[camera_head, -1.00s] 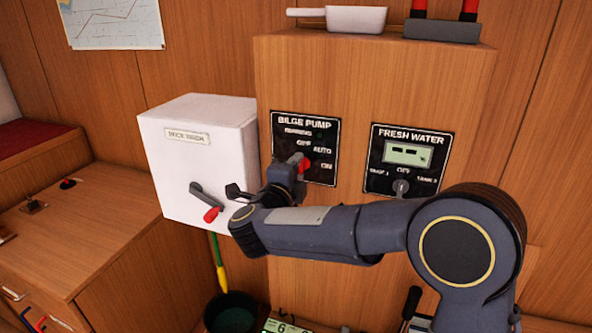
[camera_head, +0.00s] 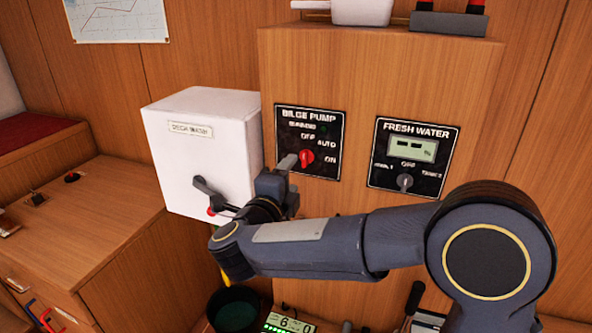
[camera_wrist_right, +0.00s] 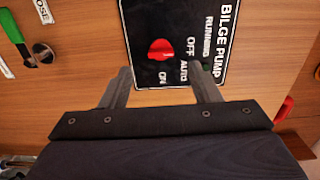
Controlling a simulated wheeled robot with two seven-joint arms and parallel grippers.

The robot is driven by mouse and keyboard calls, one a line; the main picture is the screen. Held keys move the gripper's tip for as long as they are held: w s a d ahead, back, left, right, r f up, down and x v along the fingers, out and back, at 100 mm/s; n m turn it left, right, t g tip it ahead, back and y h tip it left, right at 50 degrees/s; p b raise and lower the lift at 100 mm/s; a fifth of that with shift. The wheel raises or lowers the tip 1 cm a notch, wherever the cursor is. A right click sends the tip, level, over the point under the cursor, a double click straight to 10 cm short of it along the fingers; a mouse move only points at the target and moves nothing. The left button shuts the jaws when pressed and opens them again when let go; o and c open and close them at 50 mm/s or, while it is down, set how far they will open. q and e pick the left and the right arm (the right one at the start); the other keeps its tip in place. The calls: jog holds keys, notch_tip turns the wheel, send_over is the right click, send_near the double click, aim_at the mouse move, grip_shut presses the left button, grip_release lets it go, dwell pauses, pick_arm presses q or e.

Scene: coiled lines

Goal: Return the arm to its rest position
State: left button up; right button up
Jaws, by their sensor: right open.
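My right arm comes in from the lower right in the head view. My right gripper (camera_head: 287,164) is just left of the red bilge pump knob (camera_head: 307,158), clear of it. In the right wrist view the two fingers stand apart with nothing between them, my right gripper (camera_wrist_right: 164,84) is open, and the red knob (camera_wrist_right: 161,49) shows beyond the fingertips on the black bilge pump panel (camera_wrist_right: 190,15). My left gripper is not in view.
A white deck wash box (camera_head: 198,150) with a dark lever (camera_head: 210,192) is close left of the gripper. The fresh water panel (camera_head: 412,170) is to the right. A dark bucket (camera_head: 235,312) stands below. A wooden counter (camera_head: 80,215) is at the left.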

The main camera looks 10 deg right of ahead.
jog(key=shift+v, duration=0.8)
